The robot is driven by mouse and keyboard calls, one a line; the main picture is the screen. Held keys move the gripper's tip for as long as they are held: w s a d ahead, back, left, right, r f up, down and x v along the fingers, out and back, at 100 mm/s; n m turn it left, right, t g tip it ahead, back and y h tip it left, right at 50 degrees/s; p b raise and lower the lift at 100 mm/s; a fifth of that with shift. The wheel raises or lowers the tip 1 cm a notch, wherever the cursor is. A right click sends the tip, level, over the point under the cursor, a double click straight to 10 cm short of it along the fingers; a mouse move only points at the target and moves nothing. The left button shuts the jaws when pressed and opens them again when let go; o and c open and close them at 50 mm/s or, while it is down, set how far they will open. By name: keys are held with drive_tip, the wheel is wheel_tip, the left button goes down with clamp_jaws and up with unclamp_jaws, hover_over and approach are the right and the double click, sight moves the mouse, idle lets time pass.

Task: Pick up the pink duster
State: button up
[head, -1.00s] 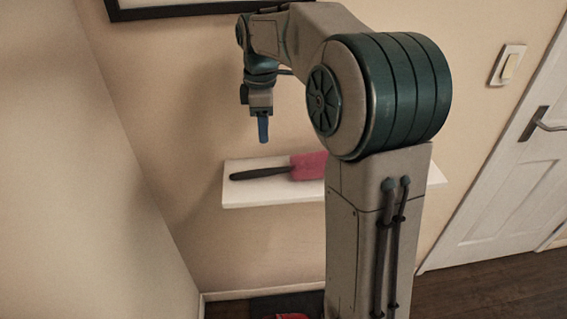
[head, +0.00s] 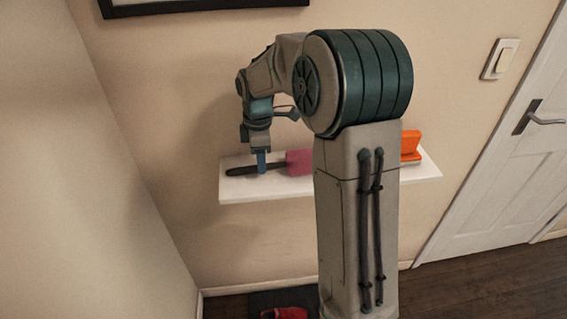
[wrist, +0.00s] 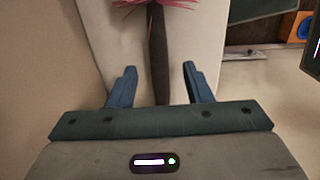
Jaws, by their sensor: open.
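The pink duster lies on a white wall shelf. Its pink head (head: 299,161) and dark handle (head: 240,171) show in the head view, with part of the head hidden behind my arm. My gripper (head: 262,168) is at the handle. In the wrist view my gripper (wrist: 160,86) is open, with one blue finger on each side of the dark handle (wrist: 158,45) and a gap to each. The pink bristles (wrist: 155,3) show at the top edge of that view.
The white shelf (head: 350,190) is fixed to the wall. An orange object (head: 410,145) stands at its right part. A red object (head: 285,313) lies on a dark mat on the floor below. A door (head: 500,170) is at the right.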

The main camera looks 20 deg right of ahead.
wheel_tip(320, 180, down, 2)
drive_tip(key=shift+c, duration=0.3)
clamp_jaws()
drive_tip(key=shift+r, duration=0.1)
